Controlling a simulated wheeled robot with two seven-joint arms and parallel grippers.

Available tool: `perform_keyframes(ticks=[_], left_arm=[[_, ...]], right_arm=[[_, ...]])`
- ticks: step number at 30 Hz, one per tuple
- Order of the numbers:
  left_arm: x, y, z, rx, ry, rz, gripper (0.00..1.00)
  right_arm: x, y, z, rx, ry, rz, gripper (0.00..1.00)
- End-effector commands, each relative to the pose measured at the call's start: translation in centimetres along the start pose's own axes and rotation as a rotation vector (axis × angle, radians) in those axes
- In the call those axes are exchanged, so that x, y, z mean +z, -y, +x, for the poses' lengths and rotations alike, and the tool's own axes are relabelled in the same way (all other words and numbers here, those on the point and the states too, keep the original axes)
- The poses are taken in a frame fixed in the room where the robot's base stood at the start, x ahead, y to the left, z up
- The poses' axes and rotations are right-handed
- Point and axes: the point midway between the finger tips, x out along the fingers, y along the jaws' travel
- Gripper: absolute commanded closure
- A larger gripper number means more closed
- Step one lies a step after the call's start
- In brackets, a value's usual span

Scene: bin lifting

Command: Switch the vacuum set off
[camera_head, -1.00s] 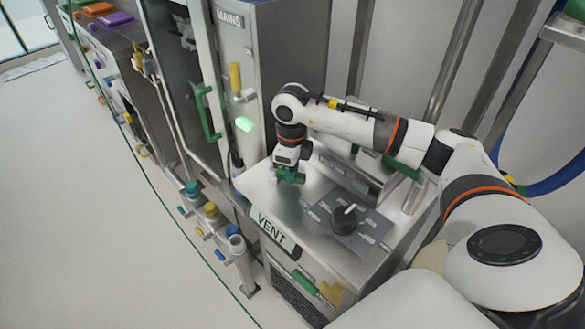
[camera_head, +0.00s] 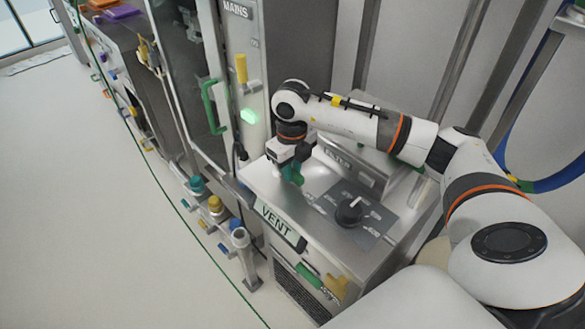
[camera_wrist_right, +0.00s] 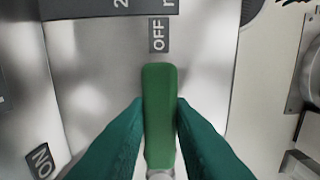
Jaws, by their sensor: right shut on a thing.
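The vacuum set is a grey steel cabinet (camera_head: 262,186) with a VENT label (camera_head: 277,221) on its front edge. In the right wrist view a green lever handle (camera_wrist_right: 159,82) points at the OFF label (camera_wrist_right: 158,34); an ON label (camera_wrist_right: 41,162) lies at lower left. My right gripper (camera_wrist_right: 159,104) has its teal fingers on both sides of the handle, shut on it. In the head view my right gripper (camera_head: 292,174) points down at the cabinet top and largely hides the handle. My left gripper is not in view.
A black knob (camera_head: 350,211) sits on a dark panel right of the gripper. A taller MAINS cabinet (camera_head: 241,60) with a yellow lever and a lit green lamp (camera_head: 249,116) stands behind. Several capped pipe valves stand at left. The floor (camera_head: 80,210) at left is clear.

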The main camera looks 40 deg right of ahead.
Motion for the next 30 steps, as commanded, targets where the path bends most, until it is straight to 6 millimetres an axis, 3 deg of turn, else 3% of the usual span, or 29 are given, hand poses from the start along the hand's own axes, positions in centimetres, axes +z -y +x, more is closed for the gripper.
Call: perform_keyframes(ticks=[8, 9, 13, 23, 30], left_arm=[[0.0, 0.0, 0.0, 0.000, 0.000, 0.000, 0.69], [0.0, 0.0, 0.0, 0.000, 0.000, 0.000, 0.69], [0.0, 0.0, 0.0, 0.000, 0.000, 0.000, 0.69], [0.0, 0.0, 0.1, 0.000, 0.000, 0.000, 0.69], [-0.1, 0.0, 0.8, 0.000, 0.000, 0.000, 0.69]], right_arm=[[-0.1, 0.0, -0.2, -0.001, -0.006, 0.007, 1.00], [-0.1, 0.0, -0.2, -0.002, -0.006, 0.007, 0.77], [-0.1, 0.0, -0.1, -0.001, -0.004, 0.005, 0.58], [-0.1, 0.0, -0.4, -0.001, -0.003, 0.003, 0.58], [-0.2, 0.0, -4.2, -0.001, -0.008, 0.003, 0.58]])
